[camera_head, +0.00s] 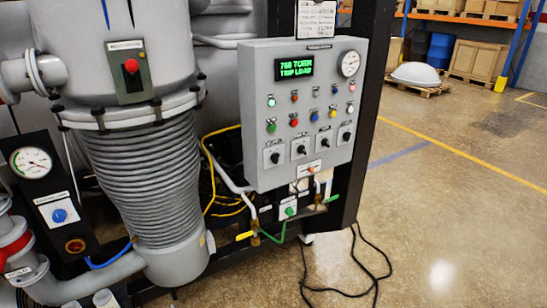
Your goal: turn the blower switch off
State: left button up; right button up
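A grey control panel (257,100) faces me near the middle of the head view. Along its lower part is a row of several black rotary switches on pale plates, from the leftmost switch (275,157) to the rightmost switch (346,136). Their labels are too small to read, so I cannot tell which is the blower switch or how each is set. The panel's green display (295,67) reads "760 TORR" and "TRIP LOAD". Neither of my grippers shows in the view, and nothing touches the panel.
A grey vessel with ribbed bellows (150,185) stands left of the panel. A gauge box (45,190) with a blue knob is at far left. Below the panel are pipes and a green button box (288,209). Black cables (360,270) lie on open floor to the right.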

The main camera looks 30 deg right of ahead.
aim_at(275, 157)
jog(key=i+l, duration=0.1)
jog(key=l, duration=0.3)
jog(key=i+l, duration=0.1)
jog(key=l, duration=0.35)
jog(key=i+l, duration=0.1)
jog(key=l, duration=0.3)
jog(key=i+l, duration=0.1)
jog(key=l, duration=0.3)
jog(key=i+l, duration=0.1)
jog(key=l, duration=0.35)
